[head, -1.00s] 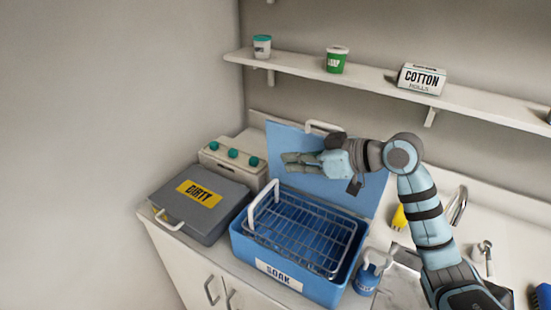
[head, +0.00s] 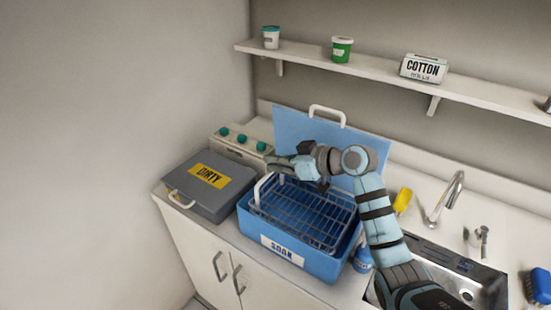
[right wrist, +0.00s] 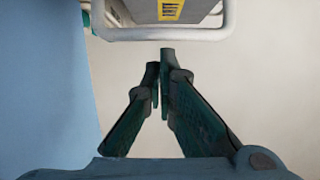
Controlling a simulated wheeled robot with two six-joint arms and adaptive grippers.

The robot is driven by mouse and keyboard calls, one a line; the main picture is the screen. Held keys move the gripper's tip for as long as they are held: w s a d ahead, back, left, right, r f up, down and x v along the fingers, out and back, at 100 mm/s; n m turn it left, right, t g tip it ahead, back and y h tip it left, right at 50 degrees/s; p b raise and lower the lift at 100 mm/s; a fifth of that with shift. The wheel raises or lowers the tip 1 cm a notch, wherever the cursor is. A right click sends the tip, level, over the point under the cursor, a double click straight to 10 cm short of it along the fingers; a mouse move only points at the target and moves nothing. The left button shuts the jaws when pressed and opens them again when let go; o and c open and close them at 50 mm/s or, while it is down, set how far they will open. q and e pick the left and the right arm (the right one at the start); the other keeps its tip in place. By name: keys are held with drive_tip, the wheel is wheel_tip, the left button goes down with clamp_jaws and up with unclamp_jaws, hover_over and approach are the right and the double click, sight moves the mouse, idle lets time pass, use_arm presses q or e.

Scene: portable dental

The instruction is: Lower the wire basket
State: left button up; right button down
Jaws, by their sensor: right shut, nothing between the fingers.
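The wire basket (head: 318,214) sits in the blue tub (head: 300,262) labelled SOAK, with its wire rim near the tub's top edge. Its white handle (head: 258,190) stands up at the left end, partly hidden behind my right gripper. My right gripper (head: 268,162) is just above that handle, fingers pointing left. In the right wrist view the gripper (right wrist: 161,62) is shut and empty, its tips just short of a white bar of the handle (right wrist: 165,34). Whether they touch cannot be told. My left gripper is not in view.
The tub's blue lid (head: 290,128) stands open behind. A grey DIRTY box (head: 222,200) is at left, with a white unit with teal knobs (head: 240,148) behind it. A blue bottle (head: 363,259) and sink (head: 460,280) are at right. A shelf (head: 380,75) runs above.

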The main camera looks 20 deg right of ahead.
sight(266, 186)
wheel_tip(266, 186, down, 9)
drive_tip(key=b, duration=0.5)
drive_tip(key=shift+w+a, duration=0.1)
drive_tip(key=shift+w, duration=0.05)
drive_tip(key=shift+r, duration=0.1)
